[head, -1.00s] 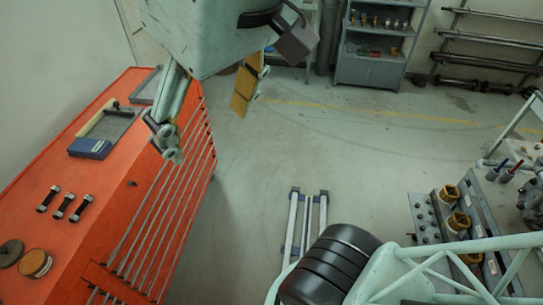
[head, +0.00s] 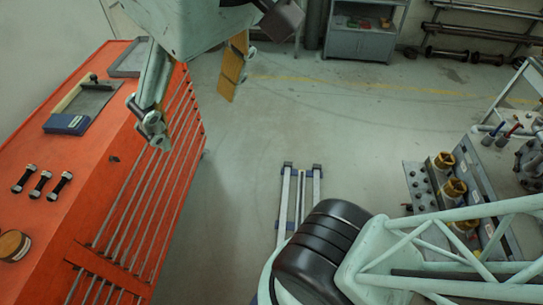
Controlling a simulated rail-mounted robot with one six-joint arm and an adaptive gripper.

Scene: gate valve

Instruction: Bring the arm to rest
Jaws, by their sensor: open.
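My gripper (head: 193,118) hangs at the upper left of the head view. Its two fingers are wide apart, with nothing between them. The left finger overlaps the near edge of the orange tool cabinet (head: 95,180) in the picture. The right finger, with a yellow-tan pad, shows against the floor. The pale green body of the gripper is cut off by the top edge of the picture. The height of the fingers above the cabinet and floor cannot be told.
A blue-and-grey tool (head: 67,124), several black bolts (head: 41,184) and a round brass-coloured piece (head: 13,245) lie on the cabinet. A grey plate with brass fittings (head: 440,161) stands at right. A grey shelf unit (head: 358,40) is at the back. Open floor (head: 340,125) lies between.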

